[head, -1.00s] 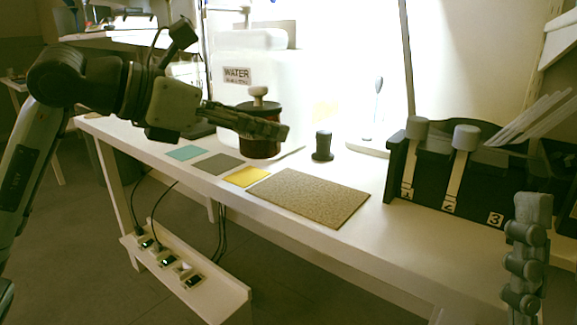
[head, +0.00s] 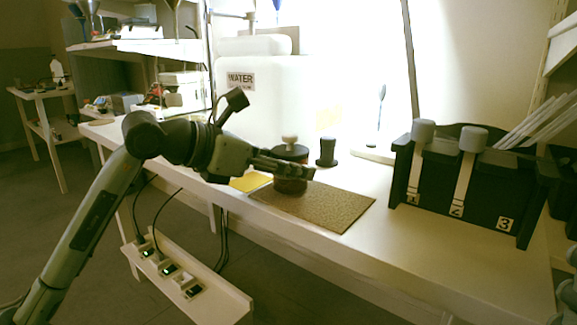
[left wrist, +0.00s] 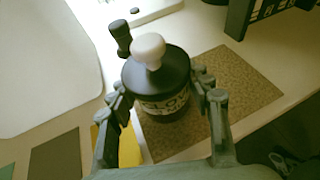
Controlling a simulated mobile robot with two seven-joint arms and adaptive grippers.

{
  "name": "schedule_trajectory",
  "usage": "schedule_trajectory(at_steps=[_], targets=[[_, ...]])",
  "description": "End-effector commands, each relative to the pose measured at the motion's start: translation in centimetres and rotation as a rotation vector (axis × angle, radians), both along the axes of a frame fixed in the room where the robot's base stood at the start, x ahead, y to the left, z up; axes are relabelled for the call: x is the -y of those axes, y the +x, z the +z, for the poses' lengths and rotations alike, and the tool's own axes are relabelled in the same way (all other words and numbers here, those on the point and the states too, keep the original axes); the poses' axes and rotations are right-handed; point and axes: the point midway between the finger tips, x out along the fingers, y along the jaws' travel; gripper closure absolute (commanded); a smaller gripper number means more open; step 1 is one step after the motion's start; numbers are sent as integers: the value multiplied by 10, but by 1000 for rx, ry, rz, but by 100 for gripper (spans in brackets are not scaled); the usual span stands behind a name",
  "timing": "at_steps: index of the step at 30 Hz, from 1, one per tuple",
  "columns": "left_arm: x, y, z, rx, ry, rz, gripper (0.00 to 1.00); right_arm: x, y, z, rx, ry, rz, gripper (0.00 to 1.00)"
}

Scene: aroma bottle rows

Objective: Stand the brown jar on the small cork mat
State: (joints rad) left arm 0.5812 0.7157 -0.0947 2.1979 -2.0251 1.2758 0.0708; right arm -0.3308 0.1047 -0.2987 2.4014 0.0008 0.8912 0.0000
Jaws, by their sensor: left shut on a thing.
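The brown jar (head: 291,184) has a dark lid with a pale round knob. In the left wrist view the jar (left wrist: 168,98) is upright and carries a printed label. My left gripper (head: 300,172) is shut on the jar, with one finger on each side of it. The jar is over the left part of the speckled cork mat (head: 335,207); I cannot tell whether its base touches the mat. The mat also shows in the left wrist view (left wrist: 240,85). A bit of my right arm shows at the right edge, and its fingers cannot be made out.
A yellow mat (head: 247,182) lies just left of the cork mat. A small black stopper-like piece (head: 327,152) stands behind the jar. The white water container (head: 265,95) is at the back. A black numbered rack (head: 465,190) stands to the right.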

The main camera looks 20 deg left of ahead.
Motion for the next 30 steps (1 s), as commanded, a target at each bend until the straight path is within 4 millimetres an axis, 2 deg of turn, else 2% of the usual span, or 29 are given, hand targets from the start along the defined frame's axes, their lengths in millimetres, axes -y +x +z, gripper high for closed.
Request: schedule_trajectory(at_steps=[5,6,10,18,22,26,30], targets=[[0,0,-4,2,0,1,88,-1,1,-3,4,-5,1,60],[0,0,-4,-1,1,0,47,-1,1,0,7,-7,2,60],[0,0,-3,-1,1,0,31,-1,1,1,9,-7,2,60],[0,0,-3,-1,1,0,30,-1,1,2,9,-6,2,60],[0,0,4,0,0,0,30,-1,0,8,13,-4,2,60],[-13,-14,8,0,3,3,30,0,-2,0,-3,1,1,60],[-31,-37,19,1,4,4,30,0,-1,0,-5,2,0,60]])
